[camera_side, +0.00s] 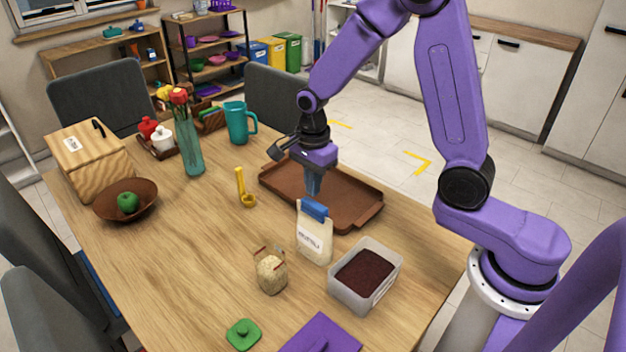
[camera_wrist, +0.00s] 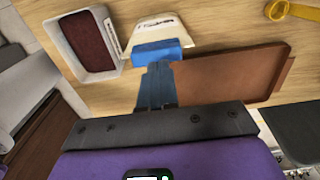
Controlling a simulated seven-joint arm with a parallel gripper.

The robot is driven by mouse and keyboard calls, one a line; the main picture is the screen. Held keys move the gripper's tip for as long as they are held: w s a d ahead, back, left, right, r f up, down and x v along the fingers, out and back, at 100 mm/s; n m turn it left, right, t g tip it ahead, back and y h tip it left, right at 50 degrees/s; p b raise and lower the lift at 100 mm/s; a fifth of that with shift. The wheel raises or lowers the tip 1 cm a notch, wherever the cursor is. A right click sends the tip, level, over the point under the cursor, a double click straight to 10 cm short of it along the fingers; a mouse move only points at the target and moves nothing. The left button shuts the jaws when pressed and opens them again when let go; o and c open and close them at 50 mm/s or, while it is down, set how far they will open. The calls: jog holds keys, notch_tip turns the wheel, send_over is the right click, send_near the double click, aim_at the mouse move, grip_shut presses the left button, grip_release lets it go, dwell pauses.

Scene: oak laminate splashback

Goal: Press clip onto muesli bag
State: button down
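The muesli bag (camera_side: 314,240) is a white, labelled pouch standing upright on the table, right of the middle. A blue clip (camera_side: 314,210) sits across its top edge. In the wrist view the clip (camera_wrist: 160,53) lies along the near edge of the bag (camera_wrist: 158,32). My gripper (camera_side: 313,192) points down just above the clip. Its blue-grey fingers are together, with nothing seen between them. In the wrist view the fingertips (camera_wrist: 157,68) end at the clip's edge. I cannot tell whether they touch it or whether the clip is fully closed.
A brown tray (camera_side: 355,193) lies behind the bag. A yellow scoop (camera_side: 241,185) lies left. The table's middle left is clear.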

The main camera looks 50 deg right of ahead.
jog(key=shift+f, duration=1.3)
jog(key=shift+r, duration=3.5)
jog(key=s+r+n, duration=0.2)
jog(key=s+n, duration=1.1)
jog(key=n, duration=0.2)
jog(key=s+r+n, duration=0.2)
jog(key=s+n, duration=1)
jog(key=n, duration=0.3)
jog(key=shift+s+d+n, duration=0.3)
jog(key=shift+s+d, duration=0.05)
